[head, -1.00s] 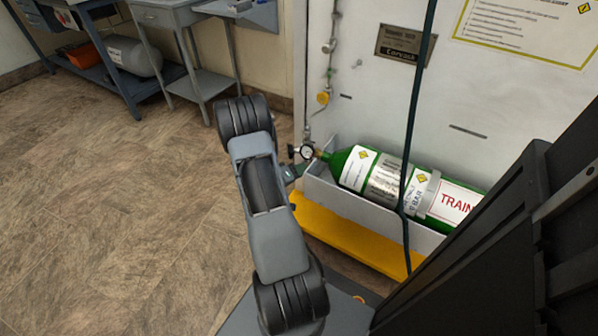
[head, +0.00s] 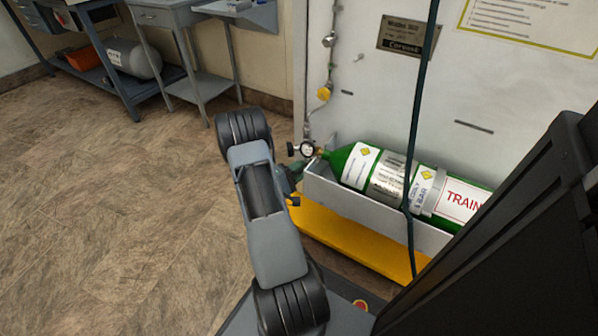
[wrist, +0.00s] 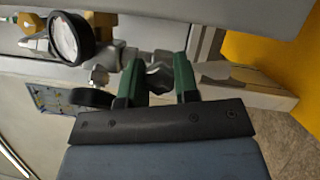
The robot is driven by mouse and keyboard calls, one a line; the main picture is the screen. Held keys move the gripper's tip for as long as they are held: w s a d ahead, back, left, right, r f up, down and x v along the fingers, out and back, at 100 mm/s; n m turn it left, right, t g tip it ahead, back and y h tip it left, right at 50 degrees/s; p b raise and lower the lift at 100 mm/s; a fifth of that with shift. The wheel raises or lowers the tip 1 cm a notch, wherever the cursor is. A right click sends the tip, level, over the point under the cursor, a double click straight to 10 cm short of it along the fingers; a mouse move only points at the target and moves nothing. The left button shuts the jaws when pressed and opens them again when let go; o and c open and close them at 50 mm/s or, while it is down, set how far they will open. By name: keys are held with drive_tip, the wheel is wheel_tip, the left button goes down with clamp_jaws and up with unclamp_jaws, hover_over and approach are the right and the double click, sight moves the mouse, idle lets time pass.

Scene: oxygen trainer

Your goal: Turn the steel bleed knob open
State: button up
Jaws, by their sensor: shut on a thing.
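The steel bleed knob (wrist: 159,78) shows in the wrist view as a faceted grey metal piece between the two green fingers of my gripper (wrist: 157,82). My gripper is shut on it, with a finger at each side. In the head view my arm hides the knob and most of the gripper. The green oxygen cylinder (head: 362,166) lies in a grey trough, with a round gauge (head: 307,149) at its neck. The gauge also shows in the wrist view (wrist: 68,39), up and left of the fingers.
A black round handwheel (wrist: 91,98) sits close to the left finger. A yellow base (head: 345,237) runs under the grey trough (head: 375,204). A dark hose (head: 417,110) hangs in front of the cylinder.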

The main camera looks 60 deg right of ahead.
drive_tip(key=n+h, duration=0.1)
drive_tip(key=n, duration=0.2)
drive_tip(key=n+t+h, duration=0.1)
drive_tip(key=n, duration=0.2)
drive_tip(key=shift+p, duration=0.35)
drive_tip(key=shift+n+h, duration=0.3)
drive_tip(key=o, duration=0.9)
drive_tip(key=shift+a, duration=0.1)
drive_tip(key=p+v, duration=0.2)
drive_tip(key=v, duration=1.1)
drive_tip(key=shift+w+a+f+p, duration=0.1)
drive_tip(key=shift+a+p, duration=0.25)
